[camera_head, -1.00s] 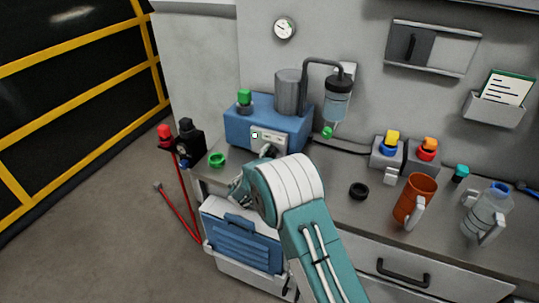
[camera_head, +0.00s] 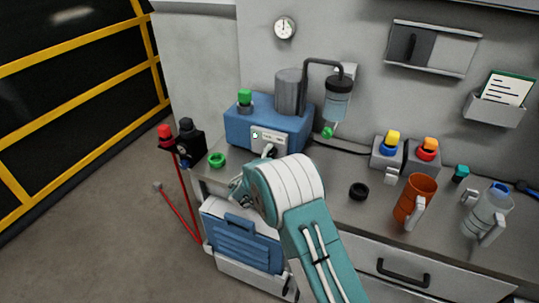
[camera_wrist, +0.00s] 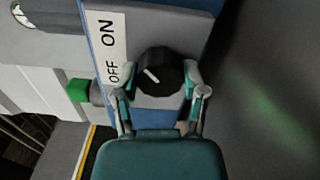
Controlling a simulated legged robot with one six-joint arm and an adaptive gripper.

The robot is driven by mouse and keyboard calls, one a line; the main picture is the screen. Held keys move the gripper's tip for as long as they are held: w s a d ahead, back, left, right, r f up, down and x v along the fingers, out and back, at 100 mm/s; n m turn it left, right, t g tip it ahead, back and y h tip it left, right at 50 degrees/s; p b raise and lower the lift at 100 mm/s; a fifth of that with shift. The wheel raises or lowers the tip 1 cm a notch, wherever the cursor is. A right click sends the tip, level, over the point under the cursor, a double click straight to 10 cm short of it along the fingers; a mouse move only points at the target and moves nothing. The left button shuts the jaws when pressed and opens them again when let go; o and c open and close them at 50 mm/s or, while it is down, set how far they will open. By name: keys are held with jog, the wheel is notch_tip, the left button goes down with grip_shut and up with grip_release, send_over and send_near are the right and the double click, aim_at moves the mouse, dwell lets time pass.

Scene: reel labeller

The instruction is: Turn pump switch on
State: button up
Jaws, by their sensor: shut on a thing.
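The blue pump box (camera_head: 258,131) stands on the bench, with a white label plate (camera_head: 270,137) on its front. In the wrist view a black round knob (camera_wrist: 157,73) with a white pointer line is the pump switch. Beside it a white strip (camera_wrist: 113,50) reads OFF and ON. My gripper (camera_wrist: 160,88) is shut on the black knob, with one finger on each side. In the head view my gripper (camera_head: 267,151) is at the front of the box, and my wrist hides the knob. The pointer line's exact setting is hard to tell.
A blue-and-white case (camera_head: 242,241) is below the bench edge. Red-handled tools stand at left.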

jog(key=shift+f, duration=0.2)
jog(key=o, duration=1.1)
jog(key=shift+o, duration=0.2)
jog(key=shift+r, duration=0.1)
jog(key=v, duration=1.2)
